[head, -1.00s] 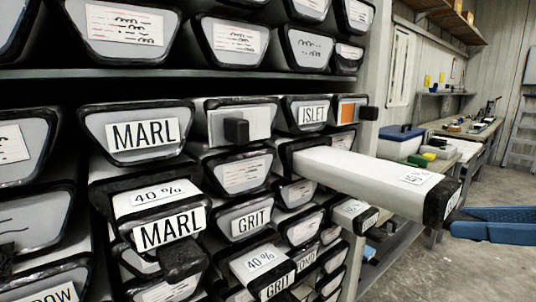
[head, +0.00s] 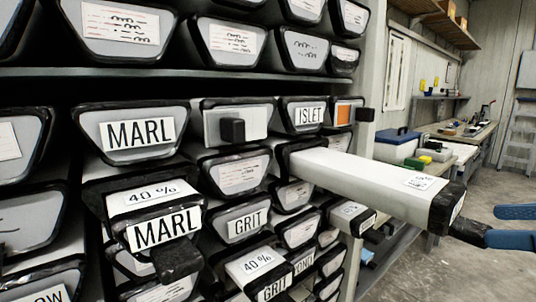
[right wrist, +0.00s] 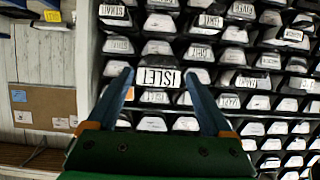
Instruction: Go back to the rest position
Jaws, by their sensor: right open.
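A long grey core liner (head: 375,187) with a black end cap sticks far out of the rack toward the right in the head view. A black handle (head: 468,229) projects from its front end. My right gripper (head: 492,225) has blue fingers, is open and empty, and is at the right edge beside that handle. In the head view the lower finger overlaps the handle's tip; I cannot tell whether they touch. In the right wrist view the open fingers (right wrist: 158,73) frame an upside-down ISLET label (right wrist: 158,78). My left gripper is not in view.
The rack holds several rows of liners, with a MARL liner (head: 163,230) and a GRIT liner (head: 270,290) also protruding. A workbench (head: 465,135) and a blue-lidded box (head: 397,145) stand behind at the right. The floor (head: 400,270) at the lower right is clear.

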